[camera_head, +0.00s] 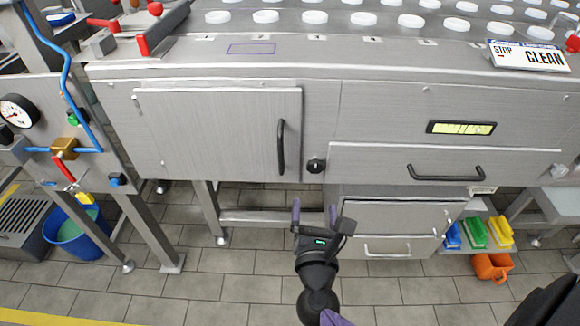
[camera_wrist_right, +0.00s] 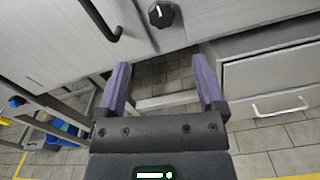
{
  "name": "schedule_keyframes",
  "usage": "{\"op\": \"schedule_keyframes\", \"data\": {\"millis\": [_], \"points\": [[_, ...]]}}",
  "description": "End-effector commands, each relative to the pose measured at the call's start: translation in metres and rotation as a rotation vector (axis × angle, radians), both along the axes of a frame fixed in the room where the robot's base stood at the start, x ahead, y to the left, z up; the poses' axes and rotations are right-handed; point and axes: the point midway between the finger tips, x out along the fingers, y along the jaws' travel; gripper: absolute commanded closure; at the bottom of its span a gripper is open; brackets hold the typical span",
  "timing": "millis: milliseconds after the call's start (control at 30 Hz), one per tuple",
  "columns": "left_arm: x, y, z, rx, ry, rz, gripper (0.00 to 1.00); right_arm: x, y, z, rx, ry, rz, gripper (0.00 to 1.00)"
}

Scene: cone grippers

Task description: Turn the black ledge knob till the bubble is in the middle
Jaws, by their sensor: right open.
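The black knob (camera_head: 316,166) sits on the front of the steel machine, between the door handle and the drawer. A pale mark shows on its face, also in the right wrist view (camera_wrist_right: 161,15). The yellow-green level window (camera_head: 461,128) is in a black frame on the upper right panel. The bubble's place in it is too small to tell. My right gripper (camera_head: 315,208) is open and empty, with its two purple fingers apart, below the knob and not touching it. In the right wrist view the gripper (camera_wrist_right: 161,68) has the knob beyond its fingertips. My left gripper is not in view.
A door handle (camera_head: 281,147) stands out left of the knob, and a drawer handle (camera_head: 444,173) to the right. A lower drawer unit (camera_head: 392,217) is close right of my gripper. White round items (camera_head: 314,17) line the top.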

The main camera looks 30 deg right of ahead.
Motion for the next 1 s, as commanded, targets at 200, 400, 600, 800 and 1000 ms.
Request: {"op": "schedule_keyframes", "data": {"millis": [200,400,600,800,1000], "points": [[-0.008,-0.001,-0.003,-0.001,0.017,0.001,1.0,0.04,-0.025,0.0,-0.002,-0.005,-0.001,0.12],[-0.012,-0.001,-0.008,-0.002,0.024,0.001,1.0,0.073,-0.045,-0.001,-0.005,0.0,0.002,0.12],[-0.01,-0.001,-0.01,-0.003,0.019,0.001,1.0,0.082,-0.05,0.0,-0.004,0.002,0.001,0.12],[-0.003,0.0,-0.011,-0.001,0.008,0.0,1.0,0.082,-0.05,0.0,-0.004,0.002,0.002,0.12],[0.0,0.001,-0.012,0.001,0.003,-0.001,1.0,0.082,-0.05,0.0,-0.004,0.002,0.002,0.55]]}}
